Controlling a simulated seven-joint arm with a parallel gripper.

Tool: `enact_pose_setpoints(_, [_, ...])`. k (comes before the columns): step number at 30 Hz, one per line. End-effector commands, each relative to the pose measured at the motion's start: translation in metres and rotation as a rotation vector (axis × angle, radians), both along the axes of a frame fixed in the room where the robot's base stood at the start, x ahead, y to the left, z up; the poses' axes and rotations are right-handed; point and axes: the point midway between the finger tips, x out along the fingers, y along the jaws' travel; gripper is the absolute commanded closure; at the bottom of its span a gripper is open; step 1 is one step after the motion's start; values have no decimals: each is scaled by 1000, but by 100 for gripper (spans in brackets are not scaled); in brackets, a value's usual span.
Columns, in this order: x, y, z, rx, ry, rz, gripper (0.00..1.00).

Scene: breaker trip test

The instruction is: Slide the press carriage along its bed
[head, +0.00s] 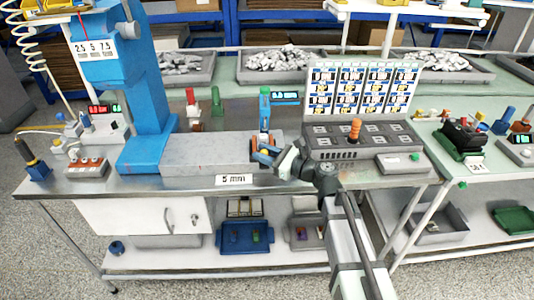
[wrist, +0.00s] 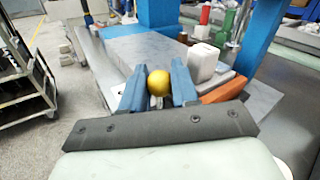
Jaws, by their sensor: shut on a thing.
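The press carriage (head: 255,146) shows as a small piece with orange sides at the right end of the grey bed (head: 205,154). My gripper (head: 264,157) reaches it from the right and partly hides it. In the wrist view, the blue fingers of my gripper (wrist: 158,88) are shut on a round yellow knob (wrist: 158,76). A white block (wrist: 204,62) and an orange part (wrist: 223,90) sit just right of the knob. The bed (wrist: 140,52) extends beyond the fingers towards the blue press column (head: 147,80), at the left in the head view.
A blue upright gauge (head: 265,108) with a display (head: 285,97) stands behind the carriage. A "5 mm" label (head: 234,180) is on the bench's front edge. A grey breaker panel (head: 362,141) with an orange handle stands right. The bed's top looks clear between carriage and column.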

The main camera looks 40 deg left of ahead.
Motion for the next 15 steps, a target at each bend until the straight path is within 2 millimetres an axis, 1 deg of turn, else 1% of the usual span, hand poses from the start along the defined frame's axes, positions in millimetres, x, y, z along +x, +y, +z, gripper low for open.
enact_pose_setpoints(5, [-23,22,0,0,0,5,100])
enact_pose_setpoints(15, [-84,83,0,1,0,6,100])
